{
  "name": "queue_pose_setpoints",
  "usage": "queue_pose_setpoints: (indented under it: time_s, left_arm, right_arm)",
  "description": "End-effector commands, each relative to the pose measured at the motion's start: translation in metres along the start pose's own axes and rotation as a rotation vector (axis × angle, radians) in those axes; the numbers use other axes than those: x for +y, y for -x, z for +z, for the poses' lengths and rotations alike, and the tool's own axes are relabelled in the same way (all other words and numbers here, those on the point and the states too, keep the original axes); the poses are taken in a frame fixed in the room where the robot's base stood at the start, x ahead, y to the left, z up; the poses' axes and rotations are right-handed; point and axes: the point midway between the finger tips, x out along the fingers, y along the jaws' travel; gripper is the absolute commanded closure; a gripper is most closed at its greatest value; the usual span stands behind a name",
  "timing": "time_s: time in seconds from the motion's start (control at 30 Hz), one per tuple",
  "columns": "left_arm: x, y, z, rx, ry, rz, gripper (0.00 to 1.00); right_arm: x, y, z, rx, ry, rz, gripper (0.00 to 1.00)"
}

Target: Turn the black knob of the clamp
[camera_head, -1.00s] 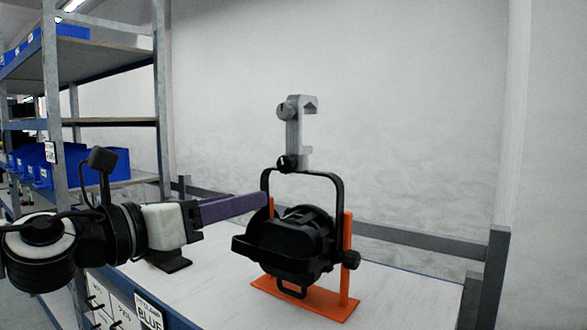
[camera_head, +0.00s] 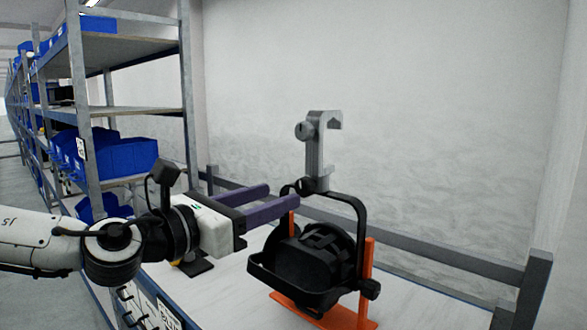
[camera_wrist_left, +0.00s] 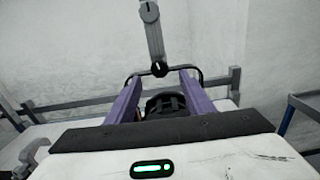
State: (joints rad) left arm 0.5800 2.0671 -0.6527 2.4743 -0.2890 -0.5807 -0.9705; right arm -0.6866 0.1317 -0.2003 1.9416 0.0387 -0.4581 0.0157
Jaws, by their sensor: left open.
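The par can (camera_head: 315,262) is a black lamp in a black yoke (camera_head: 350,201), on an orange stand (camera_head: 366,262) on the table. A grey hook clamp (camera_head: 314,152) rises from the top of the yoke. The clamp's black knob (camera_head: 306,185) sits at its foot; it also shows in the left wrist view (camera_wrist_left: 159,69). My left gripper (camera_head: 283,197) is open, its two purple fingers pointing at the yoke's top from the left. In the left wrist view, the knob lies between and beyond the fingertips (camera_wrist_left: 160,78). My right gripper is out of view.
The white table (camera_head: 420,305) has a dark rail (camera_head: 430,254) along its back by the wall. A metal shelf (camera_head: 130,105) with blue bins (camera_head: 128,155) stands at the left. The tabletop to the right of the stand is clear.

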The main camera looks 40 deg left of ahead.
Motion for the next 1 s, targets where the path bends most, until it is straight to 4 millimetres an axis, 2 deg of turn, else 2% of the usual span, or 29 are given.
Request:
queue_pose_setpoints:
  time_s: [0.03, 0.07, 0.27, 0.43, 0.7, 1.0]
  left_arm:
    - [-0.001, -0.007, 0.004, 0.005, 0.007, -0.002, 0.52]
    - [0.0, -0.01, 0.004, 0.005, 0.009, 0.0, 0.52]
    - [0.001, -0.038, 0.0, 0.004, 0.01, 0.003, 0.52]
    - [0.0, -0.052, 0.002, 0.0, 0.007, 0.001, 0.52]
    - [0.001, -0.062, -0.001, 0.001, 0.003, 0.003, 0.52]
    - [0.001, -0.063, -0.002, 0.001, 0.001, 0.003, 0.52]
  right_arm:
    - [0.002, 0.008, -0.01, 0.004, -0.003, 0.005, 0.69]
    - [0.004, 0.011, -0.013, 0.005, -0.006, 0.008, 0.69]
    - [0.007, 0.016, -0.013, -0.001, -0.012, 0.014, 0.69]
    - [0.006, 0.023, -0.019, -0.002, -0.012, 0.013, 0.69]
    - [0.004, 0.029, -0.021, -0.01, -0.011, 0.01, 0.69]
    - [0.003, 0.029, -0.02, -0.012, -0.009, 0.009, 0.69]
